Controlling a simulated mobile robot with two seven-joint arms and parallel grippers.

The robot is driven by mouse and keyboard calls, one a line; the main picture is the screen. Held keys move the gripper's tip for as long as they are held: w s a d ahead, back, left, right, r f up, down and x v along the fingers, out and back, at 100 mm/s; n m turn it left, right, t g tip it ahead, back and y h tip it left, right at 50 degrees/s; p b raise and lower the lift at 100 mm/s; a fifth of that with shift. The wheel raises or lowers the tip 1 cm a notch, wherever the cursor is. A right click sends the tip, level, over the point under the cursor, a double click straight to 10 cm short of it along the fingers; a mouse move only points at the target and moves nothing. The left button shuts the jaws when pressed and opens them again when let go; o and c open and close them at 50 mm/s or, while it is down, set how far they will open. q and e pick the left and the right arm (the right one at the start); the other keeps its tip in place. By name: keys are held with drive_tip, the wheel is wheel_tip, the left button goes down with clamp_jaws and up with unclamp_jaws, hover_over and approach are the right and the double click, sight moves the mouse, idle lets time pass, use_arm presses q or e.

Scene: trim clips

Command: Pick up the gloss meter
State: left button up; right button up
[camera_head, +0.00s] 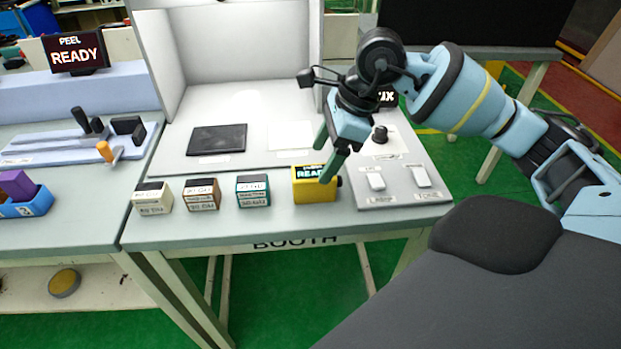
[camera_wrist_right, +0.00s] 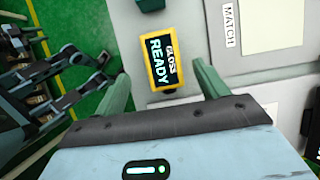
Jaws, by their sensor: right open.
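The gloss meter (camera_head: 314,190) is a yellow box with a dark screen reading READY. It sits on the booth table near the front edge, to the right of a row of small boxes. In the right wrist view the gloss meter (camera_wrist_right: 163,65) shows beyond the fingers, its screen reading GLOSS READY. My right gripper (camera_head: 325,160) is open above the gloss meter, its green fingers pointing down. In the head view a finger overlaps the top of the meter; I cannot tell whether it touches. In the wrist view the right gripper (camera_wrist_right: 160,82) has nothing between its fingers.
A cream box (camera_head: 152,198), a brown box (camera_head: 202,195) and a teal box (camera_head: 253,191) stand left of the meter. A grey control panel (camera_head: 400,197) with switches and a knob lies close on its right. A black panel (camera_head: 217,139) lies inside the white booth.

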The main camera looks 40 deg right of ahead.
sight(315, 172)
drive_tip(key=shift+a+f, duration=0.15)
drive_tip(key=shift+f, duration=0.35)
drive_tip(key=shift+w+a+f, duration=0.15)
drive_tip(key=shift+w+f, duration=0.05)
drive_tip(key=shift+f, duration=0.25)
drive_tip(key=shift+w+a+f, duration=0.1)
drive_tip(key=shift+w+f, duration=0.05)
drive_tip(key=shift+f, duration=0.25)
drive_tip(key=x, duration=0.5)
use_arm(q)
drive_tip(key=shift+w+r, duration=0.3)
drive_tip(key=shift+w, duration=0.05)
use_arm(e)
drive_tip(key=shift+c, duration=0.2)
drive_tip(key=c, duration=1.2)
use_arm(q)
drive_tip(key=shift+s, duration=0.2)
use_arm(e)
drive_tip(key=shift+o, duration=0.2)
drive_tip(key=shift+r, duration=0.1)
